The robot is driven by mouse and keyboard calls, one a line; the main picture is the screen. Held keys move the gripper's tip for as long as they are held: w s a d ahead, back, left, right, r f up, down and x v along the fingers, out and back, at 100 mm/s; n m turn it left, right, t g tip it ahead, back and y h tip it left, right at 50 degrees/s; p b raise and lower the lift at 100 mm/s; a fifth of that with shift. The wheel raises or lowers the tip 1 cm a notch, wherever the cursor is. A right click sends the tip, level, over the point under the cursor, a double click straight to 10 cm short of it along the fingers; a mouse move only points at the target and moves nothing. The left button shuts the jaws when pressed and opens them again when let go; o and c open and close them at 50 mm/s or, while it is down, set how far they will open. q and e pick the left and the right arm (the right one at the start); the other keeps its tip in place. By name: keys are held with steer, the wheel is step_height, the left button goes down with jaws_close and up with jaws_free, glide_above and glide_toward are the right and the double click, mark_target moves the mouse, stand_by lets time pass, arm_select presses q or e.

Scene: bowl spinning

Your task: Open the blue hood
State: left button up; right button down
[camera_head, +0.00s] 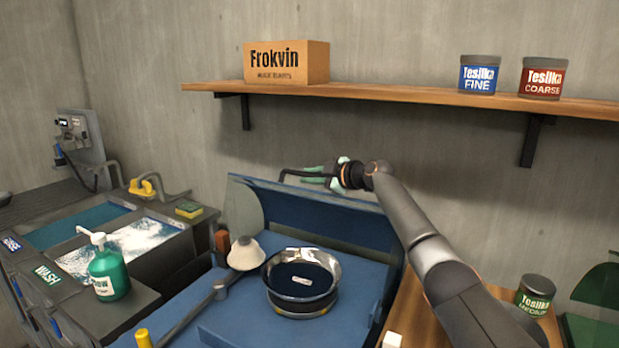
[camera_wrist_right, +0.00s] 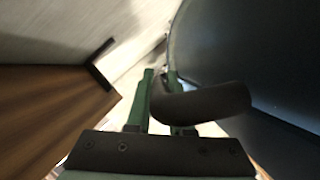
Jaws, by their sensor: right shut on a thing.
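The blue hood (camera_head: 310,206) stands raised and tilted back behind the blue machine in the head view. A dark bar handle (camera_head: 300,173) runs along its upper edge. My right gripper (camera_head: 318,173) is at that handle, shut on it, with the arm reaching in from the lower right. In the right wrist view the green fingers (camera_wrist_right: 165,95) close around the dark handle (camera_wrist_right: 205,102), and the dark hood surface (camera_wrist_right: 240,60) fills the right side. My left gripper is not in view.
A metal bowl (camera_head: 302,278) sits on the blue machine (camera_head: 235,325) below the hood. A wooden shelf (camera_head: 400,93) with a box (camera_head: 287,62) and two jars is above. A sink (camera_head: 150,240) and green pump bottle (camera_head: 108,272) are at left; another jar (camera_head: 534,296) is at right.

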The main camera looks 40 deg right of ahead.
steer(key=shift+a+f, duration=0.1)
steer(key=shift+a, duration=0.05)
steer(key=c, duration=0.8)
jaws_free()
steer(key=shift+s+d, duration=0.2)
steer(key=shift+s, duration=0.35)
steer(key=b+v, duration=0.3)
steer(key=v, duration=0.7)
steer(key=shift+s, duration=0.15)
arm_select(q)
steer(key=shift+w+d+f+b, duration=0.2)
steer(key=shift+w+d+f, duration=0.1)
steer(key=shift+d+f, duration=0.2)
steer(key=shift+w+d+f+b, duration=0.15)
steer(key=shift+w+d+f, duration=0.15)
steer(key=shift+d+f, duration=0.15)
arm_select(e)
steer(key=shift+s+r, duration=0.5)
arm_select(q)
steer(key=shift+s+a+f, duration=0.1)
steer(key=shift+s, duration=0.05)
